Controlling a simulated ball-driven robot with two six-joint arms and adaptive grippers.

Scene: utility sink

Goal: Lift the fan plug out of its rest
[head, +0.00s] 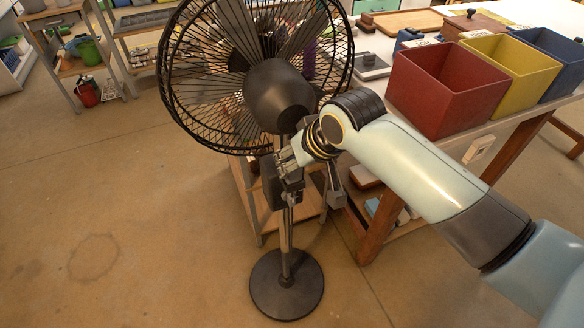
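A black pedestal fan (278,95) stands upright on a round dark base (287,284). A dark box-like part (270,182) sits on its pole below the motor. My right gripper (288,166) reaches in from the right and is at the pole, beside this dark part. Its fingertips overlap the dark parts there, so I cannot tell whether it is open or shut, or whether it touches anything. I cannot make out the fan plug or its rest; they may be hidden behind the gripper or blend with the dark parts. My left gripper is not in view.
A workbench (376,222) on the right carries red (442,98), yellow (512,75) and blue (553,52) bins. A low wooden stand (247,205) is behind the pole. The floor to the left is clear.

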